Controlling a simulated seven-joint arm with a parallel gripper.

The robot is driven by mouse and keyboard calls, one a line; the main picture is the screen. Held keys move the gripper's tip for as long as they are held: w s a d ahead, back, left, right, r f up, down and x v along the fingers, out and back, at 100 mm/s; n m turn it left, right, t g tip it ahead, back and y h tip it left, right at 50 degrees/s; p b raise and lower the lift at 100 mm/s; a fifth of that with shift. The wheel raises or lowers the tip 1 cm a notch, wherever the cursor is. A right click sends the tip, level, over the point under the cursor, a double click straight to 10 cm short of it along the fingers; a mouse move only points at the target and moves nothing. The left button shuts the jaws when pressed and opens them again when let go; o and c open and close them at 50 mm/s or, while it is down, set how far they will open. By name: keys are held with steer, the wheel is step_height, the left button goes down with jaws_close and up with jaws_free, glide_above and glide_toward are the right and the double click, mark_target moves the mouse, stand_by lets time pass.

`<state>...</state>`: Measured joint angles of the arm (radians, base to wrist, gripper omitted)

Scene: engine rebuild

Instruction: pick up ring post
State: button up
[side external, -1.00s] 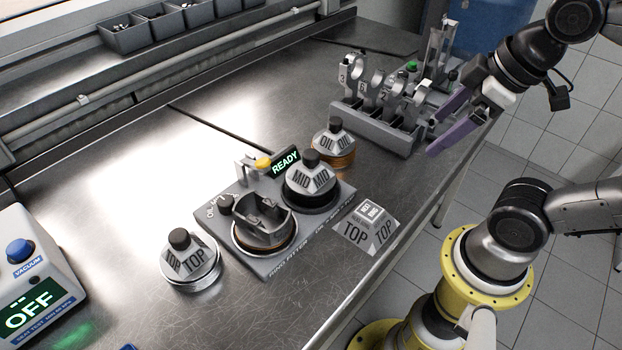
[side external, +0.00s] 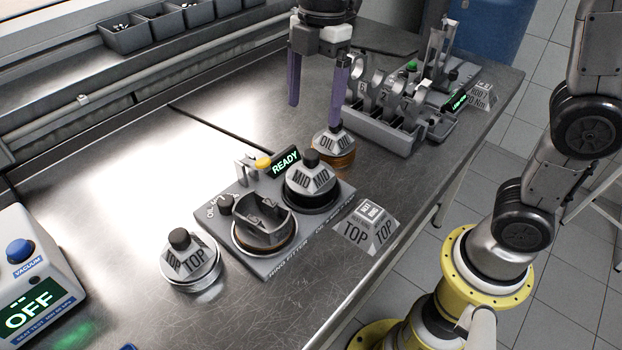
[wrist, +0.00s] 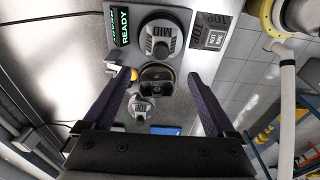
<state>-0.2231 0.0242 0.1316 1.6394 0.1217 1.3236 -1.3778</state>
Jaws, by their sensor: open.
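Several ring posts with black knobs and grey printed tops stand on the bench. The OIL post (side external: 334,148) is at the back, on an amber base. The MID post (side external: 309,183) sits on the ring fitter (side external: 283,262) and also shows in the wrist view (wrist: 161,37). The TOP post (side external: 191,263) stands alone at the left and shows in the wrist view (wrist: 142,108). My gripper (side external: 314,112) is open and empty, its purple fingers pointing down above the bench. In the side view, its right fingertip overlaps the OIL post's knob; the gap is unclear.
A grey piston (side external: 264,220) sits in the fitter beside a lit READY display (side external: 284,162). A grey sign block (side external: 367,229) reads TOP. A rack of connecting rods (side external: 385,125) stands behind right. A vacuum box (side external: 32,285) reads OFF. The front bench is clear.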

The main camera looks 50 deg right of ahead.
mark_target(312, 153)
steer(key=f, duration=0.6)
steer(key=shift+a+f, duration=0.25)
steer(key=shift+a, duration=0.1)
steer(key=shift+s+a+f, duration=0.1)
steer(key=shift+f, duration=2.65)
jaws_close()
